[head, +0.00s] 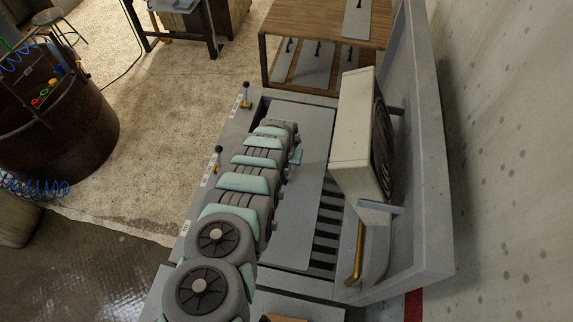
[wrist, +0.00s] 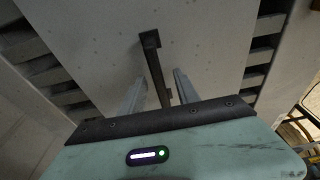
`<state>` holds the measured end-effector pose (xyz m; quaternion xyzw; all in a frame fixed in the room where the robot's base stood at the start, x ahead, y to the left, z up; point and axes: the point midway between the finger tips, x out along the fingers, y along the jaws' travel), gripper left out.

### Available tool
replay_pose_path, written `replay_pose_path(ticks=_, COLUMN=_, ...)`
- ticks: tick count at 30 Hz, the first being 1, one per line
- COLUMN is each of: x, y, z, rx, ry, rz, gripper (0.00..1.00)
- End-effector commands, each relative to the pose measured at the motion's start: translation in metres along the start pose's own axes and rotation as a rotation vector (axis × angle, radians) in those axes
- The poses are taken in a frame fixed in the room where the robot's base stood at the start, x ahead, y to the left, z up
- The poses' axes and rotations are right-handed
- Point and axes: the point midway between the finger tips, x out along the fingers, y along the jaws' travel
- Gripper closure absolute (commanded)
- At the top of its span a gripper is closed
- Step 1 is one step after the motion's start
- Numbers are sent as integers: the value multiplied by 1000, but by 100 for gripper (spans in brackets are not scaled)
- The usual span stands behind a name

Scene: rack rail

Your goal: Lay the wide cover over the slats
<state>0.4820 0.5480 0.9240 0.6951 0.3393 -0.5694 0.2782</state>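A wide grey cover (head: 308,180) lies flat across the dark slats (head: 325,240) in the head view, with slats showing along its right side. In the wrist view the grey cover (wrist: 215,40) fills the middle, with slats (wrist: 265,42) showing on both sides. A black bar handle (wrist: 153,62) stands on the cover. My gripper (wrist: 162,76) has one finger on each side of this handle, with gaps showing between fingers and bar. It looks open. My arm hides part of the cover in the head view, and whether the cover rests fully on the slats cannot be told.
A white box unit with a dark fan (head: 355,135) stands right of the cover, beside a tall grey wall panel. A brass pipe (head: 356,255) is below it. Two levers (head: 218,152) stand on the left rim. A wooden table (head: 290,20) behind holds several handled plates.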

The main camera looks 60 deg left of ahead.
Motion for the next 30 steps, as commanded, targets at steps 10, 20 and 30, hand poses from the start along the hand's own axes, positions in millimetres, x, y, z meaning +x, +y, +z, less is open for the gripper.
replay_pose_path(ticks=10, x=-24, y=0, z=0, rx=1, ry=-2, rz=0, gripper=62)
replay_pose_path(ticks=20, x=-56, y=0, z=-1, rx=0, ry=3, rz=-1, gripper=62)
replay_pose_path(ticks=30, x=-98, y=0, z=-1, rx=-1, ry=1, rz=0, gripper=62)
